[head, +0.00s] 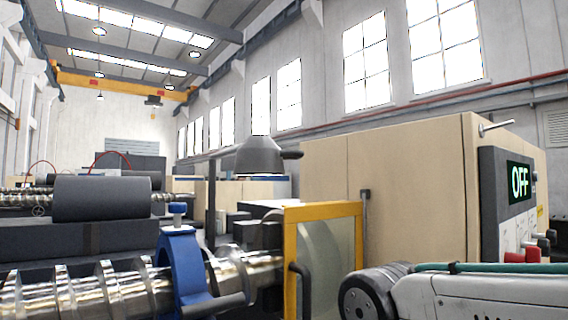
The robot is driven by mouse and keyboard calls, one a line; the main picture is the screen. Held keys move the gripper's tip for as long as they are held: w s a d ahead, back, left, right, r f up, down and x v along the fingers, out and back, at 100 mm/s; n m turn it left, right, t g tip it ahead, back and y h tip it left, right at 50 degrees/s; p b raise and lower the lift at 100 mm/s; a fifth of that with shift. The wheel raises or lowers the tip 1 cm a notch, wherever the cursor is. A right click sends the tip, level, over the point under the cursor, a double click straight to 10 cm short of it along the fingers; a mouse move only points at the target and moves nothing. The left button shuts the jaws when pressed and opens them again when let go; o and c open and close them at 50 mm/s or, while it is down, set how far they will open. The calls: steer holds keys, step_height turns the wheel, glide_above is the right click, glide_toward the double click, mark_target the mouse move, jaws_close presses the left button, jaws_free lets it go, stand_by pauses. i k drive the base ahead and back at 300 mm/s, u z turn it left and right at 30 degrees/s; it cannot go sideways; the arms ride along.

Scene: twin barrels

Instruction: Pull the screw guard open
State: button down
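The screw guard (324,209) is a yellow-framed panel with a clear, greenish pane, standing upright in the lower middle of the head view. A dark bar handle (304,290) is on its left side. The guard's lower part runs out of the frame. To its left lies a shiny metal screw (110,290), with a blue clamp-like bracket (178,265) around it. My arm comes in from the lower right, and its dark round joint is just right of the guard in the picture. My gripper is not visible, so its state and any contact with the handle cannot be seen.
A large beige machine cabinet (390,190) stands behind and right of the guard. Its dark control panel has a screen (519,181) reading OFF and red knobs below. A grey hopper (259,157) is behind the guard. A dark cylinder (103,198) lies at left.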

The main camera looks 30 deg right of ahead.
mark_target(297, 212)
steer(key=z, duration=0.75)
steer(key=k, duration=0.6)
steer(key=u, duration=0.4)
